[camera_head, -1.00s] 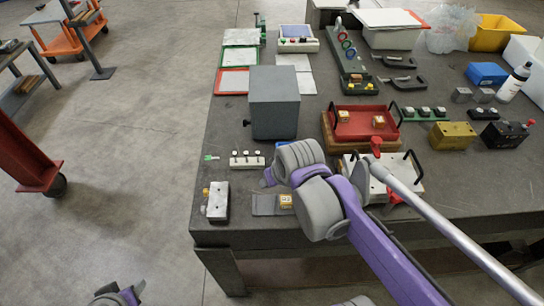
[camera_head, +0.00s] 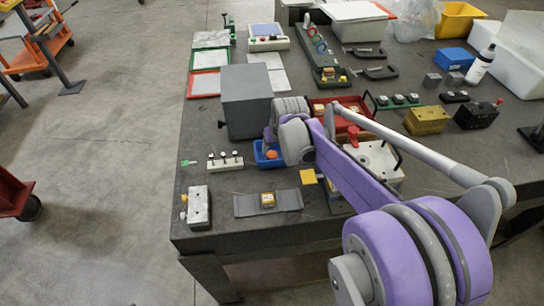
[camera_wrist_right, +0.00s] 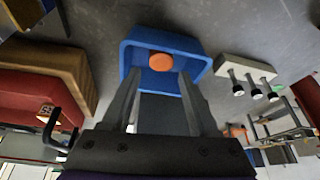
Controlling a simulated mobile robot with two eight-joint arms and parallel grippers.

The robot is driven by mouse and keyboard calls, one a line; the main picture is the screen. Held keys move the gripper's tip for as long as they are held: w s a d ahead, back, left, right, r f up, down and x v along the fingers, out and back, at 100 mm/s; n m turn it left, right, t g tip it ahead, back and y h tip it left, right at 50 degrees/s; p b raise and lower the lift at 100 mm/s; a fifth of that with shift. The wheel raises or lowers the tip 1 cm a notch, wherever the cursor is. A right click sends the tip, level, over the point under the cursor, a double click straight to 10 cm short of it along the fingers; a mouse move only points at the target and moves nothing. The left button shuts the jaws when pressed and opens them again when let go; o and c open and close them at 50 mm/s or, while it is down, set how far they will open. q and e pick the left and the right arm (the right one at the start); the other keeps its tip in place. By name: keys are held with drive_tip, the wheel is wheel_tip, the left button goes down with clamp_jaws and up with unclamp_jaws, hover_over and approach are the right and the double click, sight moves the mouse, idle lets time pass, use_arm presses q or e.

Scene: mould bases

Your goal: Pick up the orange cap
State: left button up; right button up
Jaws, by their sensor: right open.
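The orange cap (camera_head: 271,154) lies in a small blue bin (camera_head: 262,163) on the dark table, left of my right forearm. In the right wrist view the orange cap (camera_wrist_right: 160,61) is round and sits inside the blue bin (camera_wrist_right: 198,66). My right gripper (camera_wrist_right: 159,80) is open, with its two fingers apart and nothing between them. The fingers point at the bin, and the cap shows between and beyond their tips. In the head view the right gripper (camera_head: 268,138) is small, partly hidden by my wrist, close to the bin. My left gripper is out of view.
A grey box (camera_head: 246,101) stands just behind the bin. A white block with several pegs (camera_head: 225,162) is left of it. A red tray (camera_head: 350,104) and a white plate fixture (camera_head: 376,160) lie on the right. A grey strip with a yellow block (camera_head: 267,202) is in front.

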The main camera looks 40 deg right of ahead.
sight(272, 154)
drive_tip(key=x, duration=0.4)
drive_tip(key=shift+f, duration=0.2)
drive_tip(key=shift+a, duration=0.1)
clamp_jaws()
